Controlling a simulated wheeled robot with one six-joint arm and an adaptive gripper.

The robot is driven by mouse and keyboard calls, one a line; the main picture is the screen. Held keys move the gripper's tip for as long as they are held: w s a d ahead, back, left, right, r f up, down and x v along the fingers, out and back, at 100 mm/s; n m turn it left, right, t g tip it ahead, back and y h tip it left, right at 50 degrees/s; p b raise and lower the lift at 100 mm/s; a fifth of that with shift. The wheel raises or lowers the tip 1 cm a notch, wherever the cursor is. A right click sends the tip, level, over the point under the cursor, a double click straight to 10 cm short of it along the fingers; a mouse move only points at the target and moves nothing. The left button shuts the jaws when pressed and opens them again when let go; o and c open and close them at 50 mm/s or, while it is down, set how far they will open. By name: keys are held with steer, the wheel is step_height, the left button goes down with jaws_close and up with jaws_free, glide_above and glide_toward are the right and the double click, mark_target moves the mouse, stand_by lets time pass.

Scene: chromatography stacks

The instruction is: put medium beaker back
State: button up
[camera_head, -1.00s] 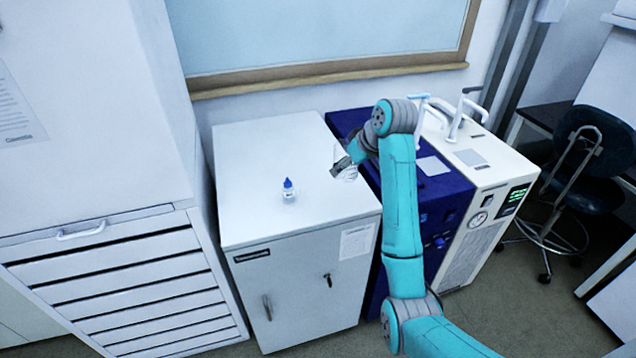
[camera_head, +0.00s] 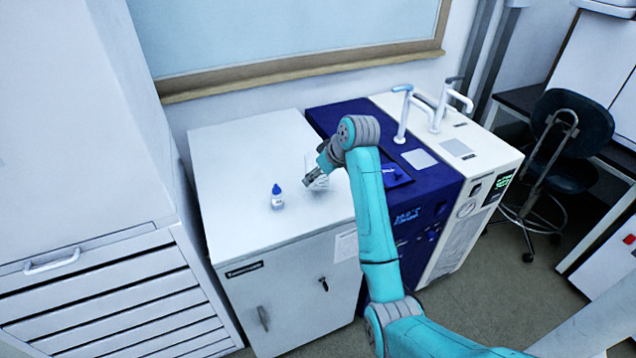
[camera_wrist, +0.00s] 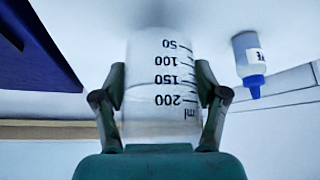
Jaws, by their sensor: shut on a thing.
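The medium beaker (camera_wrist: 160,85) is clear, with black marks up to 200 ml, and fills the middle of the wrist view. My gripper (camera_wrist: 160,100) has a finger on each side of it and is shut on it. In the head view my gripper (camera_head: 314,177) is over the right part of the white cabinet top, and the beaker (camera_head: 320,180) shows as a small pale shape at its fingers. I cannot tell whether the beaker's base touches the cabinet top.
A small blue-capped bottle (camera_head: 277,197) stands on the white cabinet (camera_head: 235,160), left of my gripper; it also shows in the wrist view (camera_wrist: 249,60). A dark blue machine (camera_head: 430,182) stands to the right, then a white unit with taps (camera_head: 465,150). The back left cabinet top is clear.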

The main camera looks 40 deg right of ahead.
mark_target(318, 183)
steer(key=shift+f, duration=1.6)
steer(key=o, duration=1.5)
steer(key=shift+f, duration=0.15)
